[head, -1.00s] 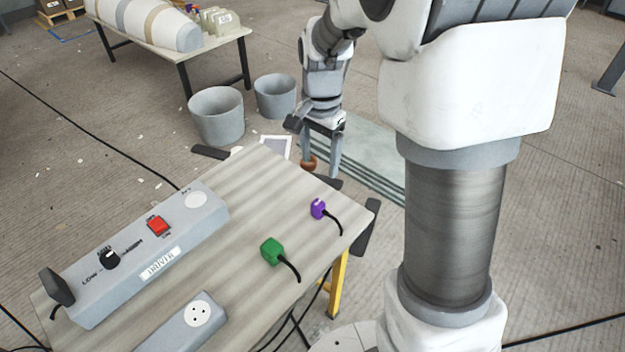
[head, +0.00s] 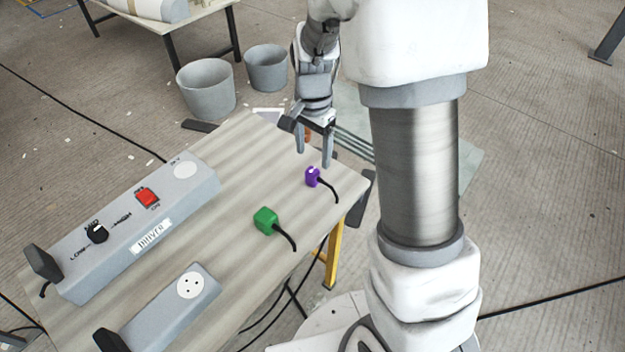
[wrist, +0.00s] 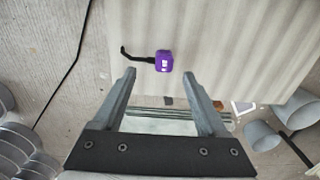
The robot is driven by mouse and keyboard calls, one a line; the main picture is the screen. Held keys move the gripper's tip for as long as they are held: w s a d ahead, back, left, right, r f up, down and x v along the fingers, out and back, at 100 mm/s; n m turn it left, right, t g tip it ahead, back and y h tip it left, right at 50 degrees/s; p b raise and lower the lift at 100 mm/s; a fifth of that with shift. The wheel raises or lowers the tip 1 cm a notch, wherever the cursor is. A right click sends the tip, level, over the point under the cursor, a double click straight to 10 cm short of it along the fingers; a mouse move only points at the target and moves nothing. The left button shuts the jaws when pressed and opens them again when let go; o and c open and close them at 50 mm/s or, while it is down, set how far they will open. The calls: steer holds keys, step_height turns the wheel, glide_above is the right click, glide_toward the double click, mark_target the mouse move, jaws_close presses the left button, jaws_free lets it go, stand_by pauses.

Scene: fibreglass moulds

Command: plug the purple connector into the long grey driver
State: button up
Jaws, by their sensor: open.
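The purple connector (head: 312,177) lies on the table near its right edge, with a short black cable trailing to the lower right. It also shows in the wrist view (wrist: 164,61), beyond the fingertips and roughly between them. My gripper (head: 314,161) is open and empty, its fingers pointing down at the table's far right corner, just behind the connector and apart from it. The long grey driver (head: 200,192) lies along the table's left side. It has a round pale socket (head: 185,169) at its far end, a red switch (head: 147,197), a black knob and a "DRIVER" label.
A green connector (head: 265,220) with a black cable lies left of the purple one. A shorter grey block (head: 160,318) with a round socket sits at the front. Two grey buckets (head: 206,90) stand on the floor behind the table. The table's middle is clear.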

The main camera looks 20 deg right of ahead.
mark_target(312, 170)
step_height(312, 170, down, 4)
steer(key=shift+r+b, duration=0.1)
steer(key=shift+b, duration=0.3)
steer(key=f+b, duration=0.1)
steer(key=f, duration=0.1)
steer(key=w+f+b, duration=0.1)
steer(key=f, duration=0.2)
steer(key=shift+f, duration=0.1)
jaws_close()
stand_by(0.4)
